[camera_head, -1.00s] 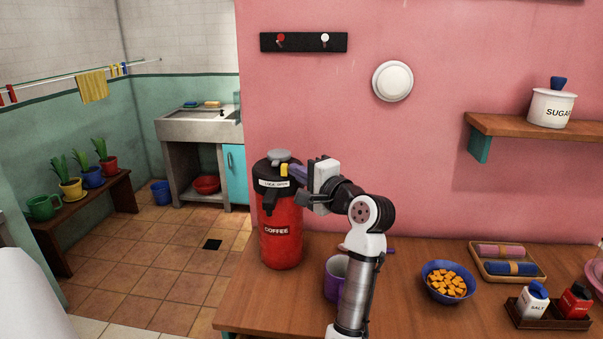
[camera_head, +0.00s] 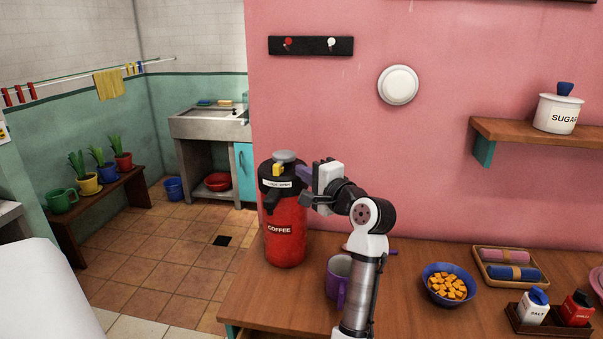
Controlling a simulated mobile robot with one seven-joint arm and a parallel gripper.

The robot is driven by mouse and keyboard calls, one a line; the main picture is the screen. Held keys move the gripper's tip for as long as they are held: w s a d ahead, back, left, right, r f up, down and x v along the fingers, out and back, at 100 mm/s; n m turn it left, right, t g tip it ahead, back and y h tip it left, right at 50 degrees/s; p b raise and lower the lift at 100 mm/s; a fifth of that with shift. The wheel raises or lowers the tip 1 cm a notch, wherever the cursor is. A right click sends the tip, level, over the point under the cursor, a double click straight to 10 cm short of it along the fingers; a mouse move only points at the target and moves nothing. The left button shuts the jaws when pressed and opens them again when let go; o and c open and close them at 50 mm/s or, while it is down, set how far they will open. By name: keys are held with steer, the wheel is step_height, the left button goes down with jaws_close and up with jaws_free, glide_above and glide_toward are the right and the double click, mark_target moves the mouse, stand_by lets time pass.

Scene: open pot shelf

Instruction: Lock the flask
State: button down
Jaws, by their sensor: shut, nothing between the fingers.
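The flask (camera_head: 284,235) is a red cylinder with a black top, labelled COFFEE, standing upright at the left end of the wooden counter. Its black lid carries a white label strip, a grey knob (camera_head: 285,157) and a small yellow piece (camera_head: 278,169). The strip's words are too small to read surely. My gripper (camera_head: 304,174) is shut and empty, at the right side of the flask's top. Its fingertips are close to the lid; I cannot tell whether they touch it.
A purple mug (camera_head: 338,279) stands right of the flask, near my arm. A blue bowl of orange cubes (camera_head: 449,284), a tray with rolled cloths (camera_head: 509,266) and a salt holder (camera_head: 533,307) stand further right. The pink wall is behind.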

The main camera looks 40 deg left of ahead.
steer(key=b+v, duration=0.3)
steer(key=v, duration=0.7)
steer(key=shift+d+b, duration=0.2)
steer(key=shift+b, duration=0.1)
steer(key=shift+w, duration=0.1)
